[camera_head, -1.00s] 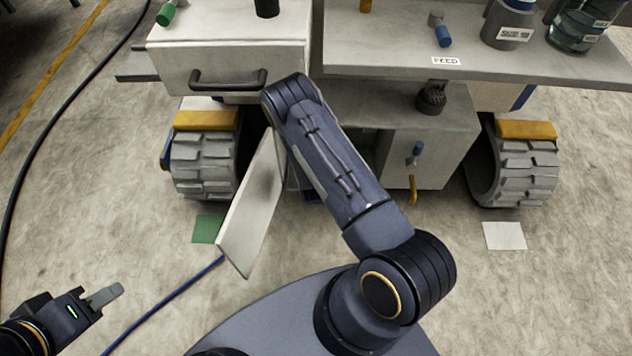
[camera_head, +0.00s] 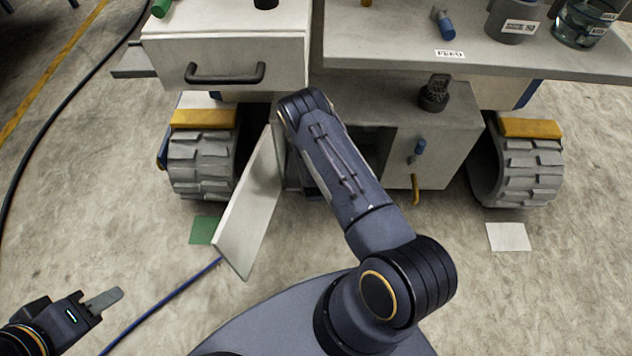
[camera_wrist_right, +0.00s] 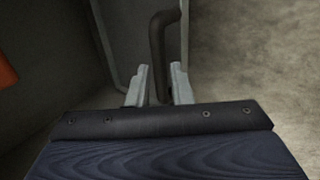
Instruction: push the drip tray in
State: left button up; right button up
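I cannot clearly make out the drip tray. In the head view, an open bay stands under the grey bench, with a pale door panel (camera_head: 250,205) swung out at its left. My right arm reaches into that area and hides much of the bay and its own gripper. In the right wrist view, the right gripper (camera_wrist_right: 160,84) has its two pale fingers apart, on either side of a dark bent bar (camera_wrist_right: 157,45). Whether they grip it is unclear. My left gripper (camera_head: 104,300) is low at the left, away from everything; only one finger shows clearly.
A drawer front with a dark handle (camera_head: 225,75) is above the bay. Treaded wheels (camera_head: 202,163) and (camera_head: 530,170) stand either side. Bare floor lies at right.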

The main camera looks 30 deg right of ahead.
grip_shut()
jog(key=w+d+b, duration=0.2)
jog(key=w+b, duration=0.1)
jog(key=shift+w+d+f, duration=0.1)
jog(key=shift+w+f, duration=0.1)
jog(key=shift+w, duration=0.1)
jog(key=shift+w+d+r, duration=0.15)
jog(key=shift+w+d, duration=0.05)
jog(key=shift+w, duration=0.1)
jog(key=shift+r, duration=0.15)
jog(key=shift+o, duration=1.6)
grip_release()
jog(key=shift+w+d, duration=0.1)
jog(key=shift+o, duration=0.6)
jog(key=p+v, duration=0.3)
jog(key=v, duration=0.4)
jog(key=shift+r, duration=0.25)
jog(key=shift+s, duration=0.25)
